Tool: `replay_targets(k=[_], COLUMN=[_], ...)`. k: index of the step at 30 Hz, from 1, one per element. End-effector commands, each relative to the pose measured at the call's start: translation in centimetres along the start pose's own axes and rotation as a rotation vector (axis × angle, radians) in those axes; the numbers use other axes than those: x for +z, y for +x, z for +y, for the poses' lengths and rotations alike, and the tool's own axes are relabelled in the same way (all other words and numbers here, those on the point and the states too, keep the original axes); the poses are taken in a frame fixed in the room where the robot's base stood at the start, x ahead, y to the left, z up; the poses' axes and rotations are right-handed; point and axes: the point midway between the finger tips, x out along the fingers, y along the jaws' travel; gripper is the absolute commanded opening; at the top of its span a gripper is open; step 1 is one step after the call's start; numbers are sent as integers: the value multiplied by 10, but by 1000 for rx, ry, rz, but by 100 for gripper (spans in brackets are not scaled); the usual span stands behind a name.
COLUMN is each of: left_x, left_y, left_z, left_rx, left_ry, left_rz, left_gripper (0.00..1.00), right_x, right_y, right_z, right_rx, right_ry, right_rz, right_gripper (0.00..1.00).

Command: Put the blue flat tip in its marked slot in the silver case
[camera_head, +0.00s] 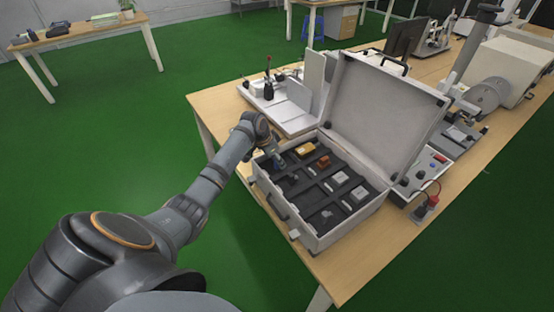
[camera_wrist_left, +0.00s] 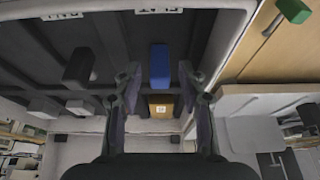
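The open silver case (camera_head: 309,239) stands on the wooden table, its lid raised behind a dark insert with compartments. The blue flat tip (camera_wrist_left: 159,65) shows in the left wrist view as an upright blue block over the dark insert (camera_wrist_left: 213,48). My left gripper (camera_wrist_left: 160,88) is open, one finger on each side of the tip, with visible gaps. In the head view my left gripper (camera_head: 273,150) is over the left compartments of the case, and the tip is hardly distinguishable there. I cannot tell whether the tip is seated in a slot. My right gripper is in neither view.
A yellow block (camera_head: 305,149), an orange-brown block (camera_head: 323,161) and pale blocks (camera_head: 340,178) sit in the case. The raised lid (camera_head: 385,110) stands behind. A white device (camera_head: 290,108) is at left, a red-buttoned box (camera_head: 427,168) at right.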

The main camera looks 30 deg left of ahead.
Motion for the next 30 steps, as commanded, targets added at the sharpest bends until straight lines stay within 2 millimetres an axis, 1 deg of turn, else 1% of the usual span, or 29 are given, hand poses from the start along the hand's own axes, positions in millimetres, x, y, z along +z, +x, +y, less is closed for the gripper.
replay_targets(k=[5,8,11,18,21,25,30], left_x=[0,-1,-1,-1,-1,-1,-1], left_y=[0,-7,-24,-83,-102,-118,-123], left_z=[0,-1,-2,-2,-2,-1,0], left_rx=[0,-2,-5,-5,-5,-1,0], left_ry=[0,0,2,2,1,0,0], left_rz=[0,0,2,1,1,1,0], left_gripper=[41,41,41,41,41,41,41], right_x=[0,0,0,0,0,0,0], right_y=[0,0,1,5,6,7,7], right_z=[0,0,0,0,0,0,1], right_rx=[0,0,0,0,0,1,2], right_ry=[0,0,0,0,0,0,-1], right_rz=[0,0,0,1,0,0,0], right_gripper=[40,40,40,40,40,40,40])
